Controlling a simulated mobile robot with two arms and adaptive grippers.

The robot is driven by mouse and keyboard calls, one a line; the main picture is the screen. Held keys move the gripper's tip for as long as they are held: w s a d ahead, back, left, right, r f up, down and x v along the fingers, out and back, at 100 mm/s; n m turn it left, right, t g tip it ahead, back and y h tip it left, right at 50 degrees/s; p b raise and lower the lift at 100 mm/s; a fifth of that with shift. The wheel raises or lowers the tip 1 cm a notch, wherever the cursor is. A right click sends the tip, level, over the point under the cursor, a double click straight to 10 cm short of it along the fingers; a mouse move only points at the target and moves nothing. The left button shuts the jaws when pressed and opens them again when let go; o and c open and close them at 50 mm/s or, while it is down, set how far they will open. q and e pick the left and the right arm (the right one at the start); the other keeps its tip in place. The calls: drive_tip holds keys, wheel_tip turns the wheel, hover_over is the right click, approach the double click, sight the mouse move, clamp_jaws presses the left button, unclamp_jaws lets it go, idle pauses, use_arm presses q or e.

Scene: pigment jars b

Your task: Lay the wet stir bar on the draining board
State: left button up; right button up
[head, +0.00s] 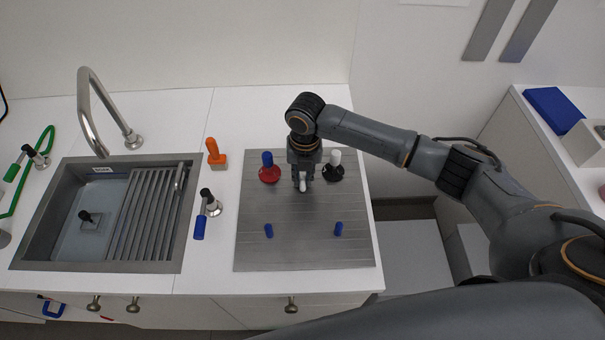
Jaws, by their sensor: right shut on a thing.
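My right gripper (303,178) points down over the back of the grey metal sheet, between two jars. It is shut on a small white piece (303,186) that looks like the stir bar; the fingers hide most of it. I cannot tell whether it touches the sheet or a jar. The ribbed draining board (147,215) fills the right part of the sink at left, well away from the gripper, with nothing visible lying on it. My left gripper is not in view.
A red jar with a blue top (269,172) and a dark jar with a white top (334,173) flank the gripper. Two blue pegs (268,230) stand on the grey sheet (303,255). A tap (92,115), an orange-handled tool (213,150) and a blue-ended tool (199,227) are near the sink.

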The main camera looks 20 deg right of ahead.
sight(304, 181)
drive_tip(key=shift+a+f, duration=0.1)
drive_tip(key=shift+f, duration=0.05)
drive_tip(key=o, duration=0.7)
drive_tip(key=shift+o, duration=0.2)
drive_tip(key=shift+r, duration=0.5)
wheel_tip(304, 181, up, 11)
drive_tip(key=b, duration=0.2)
drive_tip(key=shift+d+r, duration=0.2)
drive_tip(key=shift+s+f, duration=0.15)
